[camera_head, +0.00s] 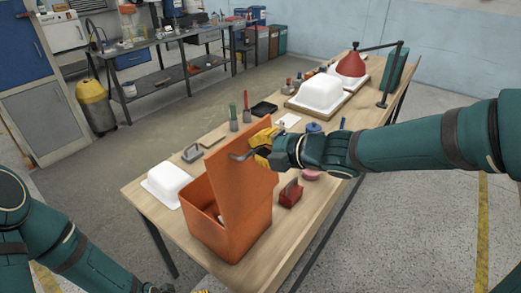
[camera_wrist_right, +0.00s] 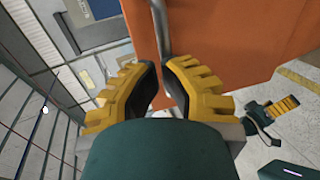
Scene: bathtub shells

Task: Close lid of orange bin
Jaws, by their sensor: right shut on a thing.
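The orange bin (camera_head: 225,222) stands on the wooden table with its lid (camera_head: 243,170) raised steeply, nearly upright. A grey bar handle (camera_head: 241,156) sticks out from the lid. My right gripper (camera_head: 258,148) is at the handle near the lid's upper part and is shut on it. In the right wrist view the yellow fingers (camera_wrist_right: 161,78) close around the grey handle (camera_wrist_right: 163,28), with the orange lid (camera_wrist_right: 225,40) behind. My left arm comes in at the lower left; only a sliver of yellow, likely its gripper (camera_head: 200,291), shows at the bottom edge.
A white tub shell (camera_head: 166,184) lies left of the bin, beside a grey hand tool (camera_head: 192,153). A red box (camera_head: 290,194) stands close to the bin's right. More white shells (camera_head: 320,94) and a red cone-shaped shade (camera_head: 351,64) are at the table's far end.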

